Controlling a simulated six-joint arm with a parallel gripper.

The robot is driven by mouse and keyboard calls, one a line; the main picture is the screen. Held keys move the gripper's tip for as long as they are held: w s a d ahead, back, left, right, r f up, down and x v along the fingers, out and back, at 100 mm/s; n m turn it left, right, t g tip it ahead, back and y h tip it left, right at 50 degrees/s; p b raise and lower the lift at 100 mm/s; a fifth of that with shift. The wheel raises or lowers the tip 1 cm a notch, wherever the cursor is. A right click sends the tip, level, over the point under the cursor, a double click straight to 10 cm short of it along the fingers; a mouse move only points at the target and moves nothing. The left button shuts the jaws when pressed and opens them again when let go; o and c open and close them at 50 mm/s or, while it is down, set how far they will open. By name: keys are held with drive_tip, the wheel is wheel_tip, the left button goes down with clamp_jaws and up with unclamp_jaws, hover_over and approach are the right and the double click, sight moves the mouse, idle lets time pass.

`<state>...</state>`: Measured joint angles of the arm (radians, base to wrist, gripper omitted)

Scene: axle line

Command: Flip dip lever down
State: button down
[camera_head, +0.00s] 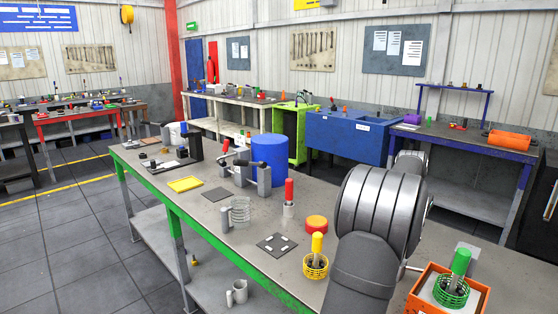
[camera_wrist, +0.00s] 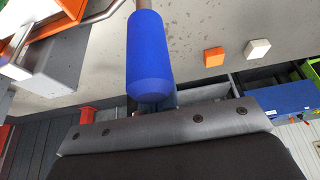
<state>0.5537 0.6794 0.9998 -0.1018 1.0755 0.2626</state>
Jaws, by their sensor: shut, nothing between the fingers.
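A lever with a thick blue grip (camera_wrist: 149,55) on a bent metal rod (camera_wrist: 100,14) shows close up in the wrist view; I take it for the dip lever. The rod runs to the left, near an orange and white box. My gripper (camera_wrist: 166,127) is shut and empty at the bottom of that view, close to the free end of the blue grip; I cannot tell whether they touch. In the head view an orange box (camera_head: 416,303) holds a green-handled basket (camera_head: 452,291). A short piece of rod shows beside it; my arm hides the blue grip and my gripper there.
A yellow-handled basket (camera_head: 316,264), a red puck (camera_head: 316,223) and a dark square plate (camera_head: 277,245) stand left of my arm on the green-edged bench (camera_head: 190,215). A blue cylinder (camera_head: 268,160) stands farther back. The wrist view shows a small orange block (camera_wrist: 214,57) and a white one (camera_wrist: 257,50).

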drive_tip(key=shift+s+a+r, duration=0.1)
drive_tip(key=shift+s+a, duration=0.3)
idle(0.3)
drive_tip(key=shift+s+a, duration=0.85)
drive_tip(key=shift+a, duration=0.1)
